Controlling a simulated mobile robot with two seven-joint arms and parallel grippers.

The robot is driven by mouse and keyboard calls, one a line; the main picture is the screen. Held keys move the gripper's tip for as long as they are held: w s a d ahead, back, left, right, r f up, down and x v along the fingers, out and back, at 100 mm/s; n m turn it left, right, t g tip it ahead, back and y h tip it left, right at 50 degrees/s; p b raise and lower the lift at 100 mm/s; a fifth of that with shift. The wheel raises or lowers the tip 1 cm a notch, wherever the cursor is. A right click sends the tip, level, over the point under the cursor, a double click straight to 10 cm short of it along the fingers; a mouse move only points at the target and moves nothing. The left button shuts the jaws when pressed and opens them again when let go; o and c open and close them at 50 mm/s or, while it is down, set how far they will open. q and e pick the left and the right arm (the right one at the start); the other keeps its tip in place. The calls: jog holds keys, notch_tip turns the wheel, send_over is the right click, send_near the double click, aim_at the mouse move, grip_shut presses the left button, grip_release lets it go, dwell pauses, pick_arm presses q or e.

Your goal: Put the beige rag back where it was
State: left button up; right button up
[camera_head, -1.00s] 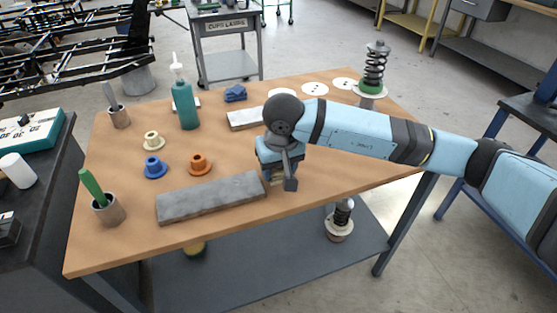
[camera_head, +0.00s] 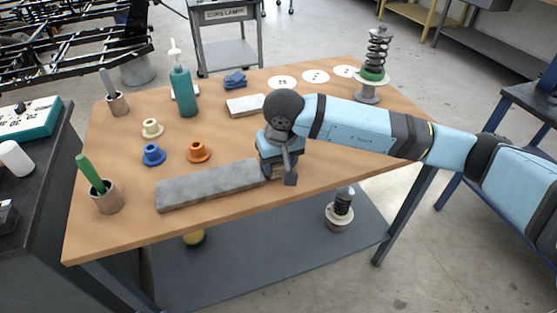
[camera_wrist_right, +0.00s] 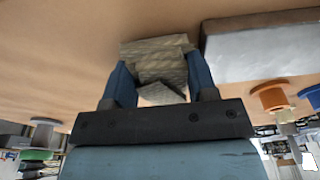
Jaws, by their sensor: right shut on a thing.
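My right gripper (camera_head: 272,165) is shut on the beige rag, low over the front part of the wooden table. It is just off the right end of a long grey slab. In the right wrist view the folded, rough-woven beige rag (camera_wrist_right: 158,62) sits between the two blue fingers (camera_wrist_right: 160,80), with folds sticking out past them. The rag is close to the tabletop; I cannot tell whether it touches it. In the head view the gripper hides most of the rag. My left gripper is not in view.
The grey slab (camera_head: 205,186) lies beside the gripper. A spring assembly (camera_head: 373,70) stands at the back right. The table's right side is clear.

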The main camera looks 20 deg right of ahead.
jog(key=shift+s+f+b, duration=0.1)
jog(key=shift+f+b, duration=0.3)
jog(key=o, duration=1)
jog(key=shift+o, duration=0.3)
jog(key=shift+d, duration=0.1)
jog(key=shift+s, duration=0.1)
